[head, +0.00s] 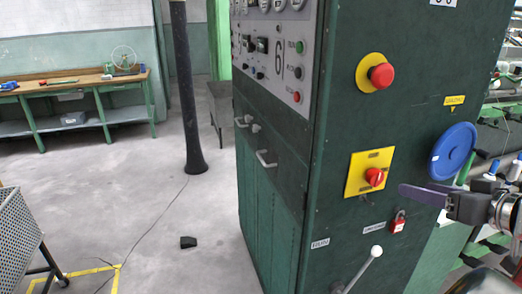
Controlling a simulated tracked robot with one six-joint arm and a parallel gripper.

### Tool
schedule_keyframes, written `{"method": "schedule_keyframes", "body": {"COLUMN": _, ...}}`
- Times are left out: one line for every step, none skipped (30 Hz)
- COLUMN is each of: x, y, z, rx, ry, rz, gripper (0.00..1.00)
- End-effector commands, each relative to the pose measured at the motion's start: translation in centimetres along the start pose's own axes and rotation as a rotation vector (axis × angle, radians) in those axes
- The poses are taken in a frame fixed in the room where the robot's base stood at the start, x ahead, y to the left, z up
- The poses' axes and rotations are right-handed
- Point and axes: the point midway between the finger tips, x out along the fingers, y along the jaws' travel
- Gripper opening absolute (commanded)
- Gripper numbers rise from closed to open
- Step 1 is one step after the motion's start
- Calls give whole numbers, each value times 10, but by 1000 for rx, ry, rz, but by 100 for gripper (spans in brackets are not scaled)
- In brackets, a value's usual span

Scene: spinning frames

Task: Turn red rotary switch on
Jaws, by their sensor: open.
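The red rotary switch (375,177) sits on a square yellow plate (356,184) on the side of the dark green cabinet. My gripper (404,190) reaches in from the right edge, its thin purple finger pointing left toward the switch. The fingertip is a little right of and below the switch in the picture, apart from it. The gripper is open with nothing between its fingers. The fingers overlap in this view, so the gap between them is hard to see.
A red emergency button (381,75) is above the switch. A blue disc (453,151) is right of it. A black post (188,95) and a workbench (75,88) stand at left; floor between is mostly clear.

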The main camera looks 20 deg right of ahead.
Motion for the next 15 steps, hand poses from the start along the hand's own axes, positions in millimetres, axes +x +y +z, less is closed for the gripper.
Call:
{"method": "schedule_keyframes", "body": {"x": 0, "y": 0, "z": 0, "rx": 0, "ry": -1, "rz": 0, "gripper": 55}}
{"method": "schedule_keyframes", "body": {"x": 0, "y": 0, "z": 0, "rx": 0, "ry": -1, "rz": 0, "gripper": 55}}
{"method": "schedule_keyframes", "body": {"x": 0, "y": 0, "z": 0, "rx": 1, "ry": -1, "rz": 0, "gripper": 55}}
{"method": "schedule_keyframes", "body": {"x": 0, "y": 0, "z": 0, "rx": 1, "ry": -1, "rz": 0, "gripper": 55}}
{"method": "schedule_keyframes", "body": {"x": 0, "y": 0, "z": 0, "rx": 1, "ry": -2, "rz": 0, "gripper": 55}}
{"method": "schedule_keyframes", "body": {"x": 0, "y": 0, "z": 0, "rx": 1, "ry": -2, "rz": 0, "gripper": 55}}
{"method": "schedule_keyframes", "body": {"x": 1, "y": 0, "z": 0, "rx": 1, "ry": -2, "rz": 0, "gripper": 55}}
{"method": "schedule_keyframes", "body": {"x": 1, "y": 0, "z": 0, "rx": 1, "ry": -2, "rz": -1, "gripper": 55}}
{"method": "schedule_keyframes", "body": {"x": 2, "y": 0, "z": 0, "rx": 1, "ry": -2, "rz": -1, "gripper": 55}}
{"method": "schedule_keyframes", "body": {"x": 3, "y": 0, "z": 0, "rx": 1, "ry": -2, "rz": -1, "gripper": 55}}
{"method": "schedule_keyframes", "body": {"x": 4, "y": -1, "z": 0, "rx": 1, "ry": -2, "rz": -2, "gripper": 55}}
{"method": "schedule_keyframes", "body": {"x": 7, "y": -1, "z": 0, "rx": 1, "ry": -3, "rz": -2, "gripper": 55}}
{"method": "schedule_keyframes", "body": {"x": 8, "y": 0, "z": 0, "rx": 1, "ry": -3, "rz": -2, "gripper": 55}}
{"method": "schedule_keyframes", "body": {"x": 11, "y": 0, "z": 1, "rx": 1, "ry": -3, "rz": -2, "gripper": 55}}
{"method": "schedule_keyframes", "body": {"x": 14, "y": 0, "z": 1, "rx": 1, "ry": -3, "rz": -2, "gripper": 55}}
